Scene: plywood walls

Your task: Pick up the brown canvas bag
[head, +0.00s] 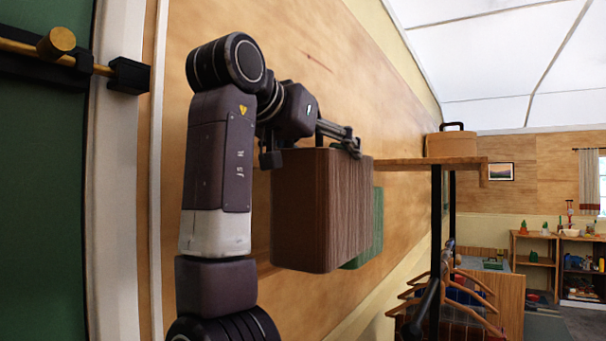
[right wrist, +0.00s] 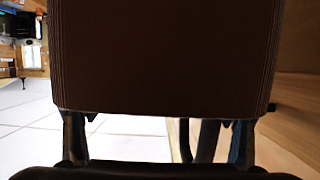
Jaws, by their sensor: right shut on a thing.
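The brown bag (head: 318,212), a boxy shape with a fine ribbed surface, hangs upright in the middle of the head view. My right gripper (head: 341,140) is at its top edge and is shut on it. The exact grip is hard to see. In the right wrist view the bag (right wrist: 165,55) fills the upper middle, dark and close, between the two fingers, and hides the fingertips. My left gripper is not in view.
A green bag (head: 374,235) shows partly behind the brown one. A wooden shelf (head: 466,161) at right carries a tan case (head: 452,145) with a black handle. Hangers (head: 470,284) hang below it. A green door (head: 40,190) is at far left. Low shelves (head: 535,265) stand far right.

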